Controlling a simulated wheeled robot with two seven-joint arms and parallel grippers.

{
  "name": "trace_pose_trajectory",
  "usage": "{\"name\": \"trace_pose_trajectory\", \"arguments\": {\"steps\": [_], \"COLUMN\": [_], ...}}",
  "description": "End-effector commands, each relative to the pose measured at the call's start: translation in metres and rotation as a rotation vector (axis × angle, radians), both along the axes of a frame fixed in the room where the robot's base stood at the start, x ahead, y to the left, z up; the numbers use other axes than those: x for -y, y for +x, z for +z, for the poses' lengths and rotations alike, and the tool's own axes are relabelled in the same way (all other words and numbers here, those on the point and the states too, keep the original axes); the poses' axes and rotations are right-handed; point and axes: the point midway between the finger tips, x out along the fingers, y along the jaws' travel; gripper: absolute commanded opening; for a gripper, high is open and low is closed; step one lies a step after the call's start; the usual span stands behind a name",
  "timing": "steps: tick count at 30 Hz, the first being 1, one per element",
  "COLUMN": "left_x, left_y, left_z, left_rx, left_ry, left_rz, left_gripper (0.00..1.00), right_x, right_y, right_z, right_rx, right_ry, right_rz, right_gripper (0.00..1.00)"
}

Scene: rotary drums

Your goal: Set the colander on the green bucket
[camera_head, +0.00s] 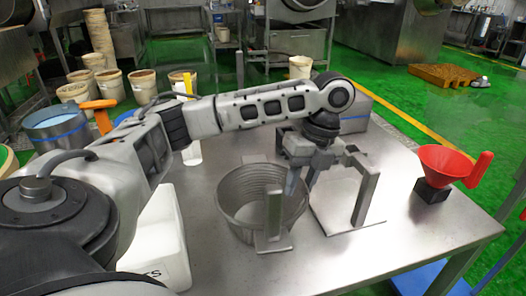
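A grey, ridged, round vessel (240,203), which looks like the colander, stands upright on the steel table, left of its middle. I cannot make out holes in it. My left gripper (302,184) points down at the vessel's right rim, and its fingers overlap the rim in the picture. Whether they touch or grip the rim cannot be told. I see no bucket that is clearly green. My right gripper is not in view.
Metal bookend-like brackets (366,196) stand in front and right of the vessel. A red funnel (446,163) sits on a black block (432,192) at the right. A white container (160,235) is at lower left. The front right tabletop is clear.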

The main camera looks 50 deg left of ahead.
Motion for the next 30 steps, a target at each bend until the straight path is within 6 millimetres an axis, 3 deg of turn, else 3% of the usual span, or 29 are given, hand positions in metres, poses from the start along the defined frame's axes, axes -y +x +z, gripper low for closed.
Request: {"name": "trace_pose_trajectory", "arguments": {"steps": [10, 20, 23, 30], "left_x": [-0.006, -0.007, -0.007, -0.007], "left_y": [-0.006, -0.008, -0.008, -0.008], "left_z": [-0.045, -0.051, -0.051, -0.050], "left_rx": [-0.001, 0.000, 0.000, 0.000], "left_ry": [0.001, 0.001, 0.001, 0.001], "left_rz": [0.000, -0.001, -0.001, -0.001], "left_gripper": [0.28, 0.28, 0.00, 0.00], "right_x": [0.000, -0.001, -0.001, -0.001], "right_y": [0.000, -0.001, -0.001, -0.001], "right_z": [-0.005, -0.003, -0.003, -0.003], "right_rx": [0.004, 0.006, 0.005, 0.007], "right_ry": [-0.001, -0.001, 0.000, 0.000], "right_rz": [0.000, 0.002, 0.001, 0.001], "right_gripper": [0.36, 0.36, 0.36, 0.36]}}
